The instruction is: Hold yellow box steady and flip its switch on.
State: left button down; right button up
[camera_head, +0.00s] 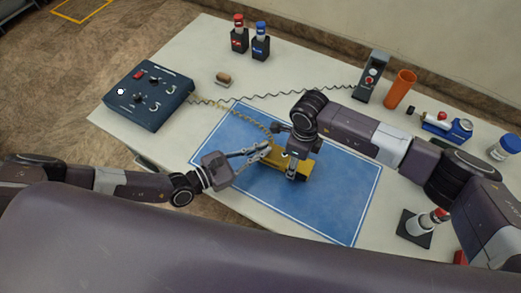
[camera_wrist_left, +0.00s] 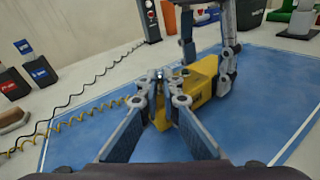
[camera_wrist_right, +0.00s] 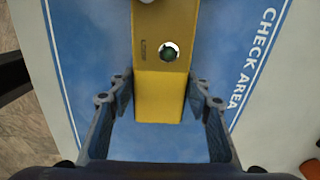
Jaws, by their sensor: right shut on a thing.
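The yellow box (camera_head: 290,162) lies on the blue mat (camera_head: 225,135). In the right wrist view the box (camera_wrist_right: 160,90) has a round metal switch fitting with a dark green centre (camera_wrist_right: 169,51) on its top face. My right gripper (camera_head: 293,160) reaches down over the box and is shut on it, one finger on each side. My left gripper (camera_head: 265,149) is beside the box's left end, its fingers brought together. In the left wrist view its tips (camera_wrist_left: 160,76) are close in front of the box (camera_wrist_left: 195,85); I cannot tell if they touch it.
A dark blue control panel (camera_head: 150,94) stands at the left. Red (camera_head: 239,40) and blue (camera_head: 261,45) bottles are at the back. A grey device (camera_head: 371,75), an orange cup (camera_head: 400,88) and other items line the right. A coiled cable (camera_head: 225,103) crosses the table.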

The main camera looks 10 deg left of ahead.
pick_arm(q)
jog(key=shift+w+a+r+n+g+y, duration=0.15)
jog(key=shift+w+n+g+y, duration=0.25)
jog(key=shift+g+y, duration=0.2)
jog(key=shift+w+a+n+g+y, duration=0.15)
jog(key=shift+n+g+y, duration=0.15)
jog(key=shift+g+y, duration=0.15)
pick_arm(e)
jog(key=shift+s, duration=0.2)
pick_arm(q)
jog(key=shift+s+d+g, duration=0.2)
jog(key=shift+d+g, duration=0.1)
jog(key=shift+g, duration=0.05)
pick_arm(e)
jog(key=shift+d+f, duration=0.1)
pick_arm(q)
jog(key=c, duration=2.2)
grip_release()
jog(key=shift+o, duration=0.2)
jog(key=shift+r, duration=0.15)
pick_arm(e)
jog(key=shift+w, duration=0.1)
pick_arm(q)
jog(key=v, duration=1.2)
